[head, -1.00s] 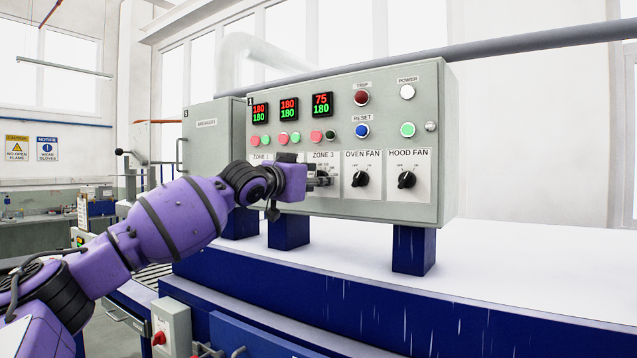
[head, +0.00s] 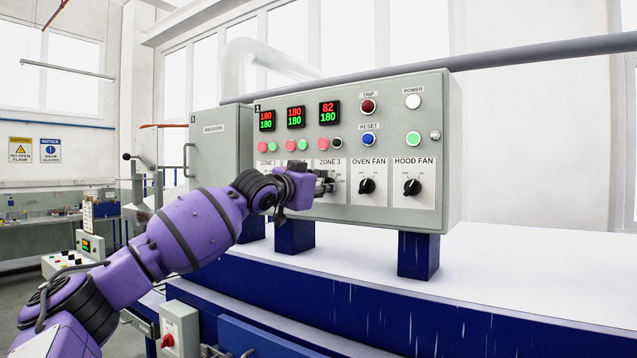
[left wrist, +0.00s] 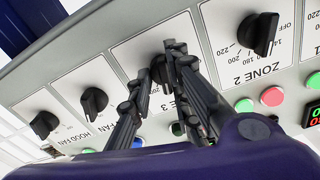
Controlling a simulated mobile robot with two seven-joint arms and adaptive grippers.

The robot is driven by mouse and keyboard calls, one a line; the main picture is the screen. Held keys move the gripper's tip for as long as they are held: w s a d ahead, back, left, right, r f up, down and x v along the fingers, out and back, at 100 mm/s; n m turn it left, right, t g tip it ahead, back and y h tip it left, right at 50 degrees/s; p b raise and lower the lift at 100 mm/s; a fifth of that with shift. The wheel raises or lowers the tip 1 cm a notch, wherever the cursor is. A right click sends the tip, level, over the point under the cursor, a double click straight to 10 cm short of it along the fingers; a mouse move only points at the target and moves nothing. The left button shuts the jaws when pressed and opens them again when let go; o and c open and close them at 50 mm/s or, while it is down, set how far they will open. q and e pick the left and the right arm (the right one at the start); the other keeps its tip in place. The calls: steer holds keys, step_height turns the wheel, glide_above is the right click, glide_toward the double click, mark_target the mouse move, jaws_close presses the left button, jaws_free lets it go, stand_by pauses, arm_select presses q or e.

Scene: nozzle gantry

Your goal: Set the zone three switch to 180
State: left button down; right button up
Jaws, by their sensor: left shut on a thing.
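The zone three switch (left wrist: 158,72) is a dark knob on a white plate marked in numbers, on the grey control panel (head: 272,222). My left gripper (left wrist: 160,62) is at this knob, its two dark fingers on either side of it, and is shut on it. In the head view the left gripper (head: 326,184) covers most of the ZONE 3 plate, so I cannot read the pointer's setting. The zone three display (head: 329,113) shows a red 82 above a green 180. My right gripper is not in view.
The oven fan knob (head: 366,186) and hood fan knob (head: 412,187) sit right of my gripper. In the wrist view the zone two knob (left wrist: 259,33) is close beside my fingers. Trip (head: 368,106) and reset (head: 368,139) buttons are above. The white surface in front is clear.

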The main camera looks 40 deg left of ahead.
arm_select(q)
steer(key=shift+m, duration=0.3)
steer(key=c, duration=1.6)
jaws_free()
steer(key=shift+s+d, duration=0.25)
steer(key=shift+s, duration=1.75)
steer(key=shift+s+d, duration=0.2)
steer(key=shift+s, duration=1.75)
steer(key=shift+s+d, duration=0.25)
steer(key=shift+s, duration=1.75)
